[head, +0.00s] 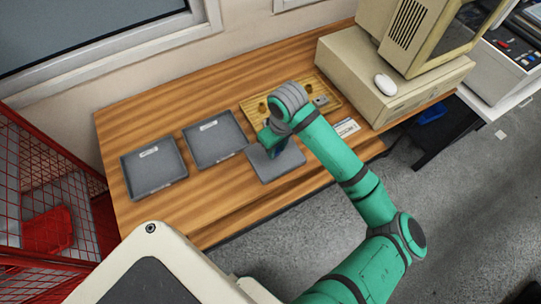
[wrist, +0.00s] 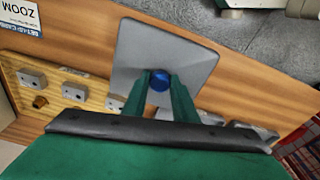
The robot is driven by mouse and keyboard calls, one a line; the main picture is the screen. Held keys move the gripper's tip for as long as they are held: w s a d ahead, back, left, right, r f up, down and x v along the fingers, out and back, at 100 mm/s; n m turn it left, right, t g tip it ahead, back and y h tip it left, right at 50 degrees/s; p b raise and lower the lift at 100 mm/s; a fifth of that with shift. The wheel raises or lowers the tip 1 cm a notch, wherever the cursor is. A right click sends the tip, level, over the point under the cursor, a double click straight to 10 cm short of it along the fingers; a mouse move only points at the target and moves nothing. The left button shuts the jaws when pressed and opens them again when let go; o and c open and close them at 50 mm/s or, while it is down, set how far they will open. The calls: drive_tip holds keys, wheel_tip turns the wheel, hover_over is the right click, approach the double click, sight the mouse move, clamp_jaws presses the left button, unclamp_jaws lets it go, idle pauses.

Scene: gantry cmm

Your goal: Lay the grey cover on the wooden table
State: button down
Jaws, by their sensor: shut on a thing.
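The grey cover (head: 277,165) is a flat square plate over the front middle of the wooden table (head: 140,112). In the wrist view the cover (wrist: 165,45) lies level beyond my fingers, with a round blue knob (wrist: 159,80) at its middle. My gripper (head: 275,143) points down over the cover, and its green fingers (wrist: 160,90) are shut on the knob. The cover is close to the tabletop near the front edge. I cannot tell whether its underside touches the wood. The arm hides part of its back edge.
Two shallow grey trays (head: 155,190) (head: 240,137) stand left of the cover. A wooden board with grey blocks (head: 325,87) lies behind it, and a small label card (head: 346,127) lies to its right. A beige computer (head: 385,90) fills the right end. A red mesh cage (head: 50,190) stands at left.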

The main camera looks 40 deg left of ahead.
sight(267, 170)
drive_tip(key=shift+s+a+f, duration=0.3)
drive_tip(key=shift+a+f, duration=0.05)
drive_tip(key=shift+f, duration=0.2)
drive_tip(key=shift+s+a+f, duration=0.3)
drive_tip(key=shift+a+f, duration=0.05)
drive_tip(key=shift+f, duration=1.75)
drive_tip(key=shift+f, duration=0.1)
drive_tip(key=c, duration=1.4)
unclamp_jaws()
drive_tip(key=shift+c, duration=0.2)
drive_tip(key=shift+w, duration=0.1)
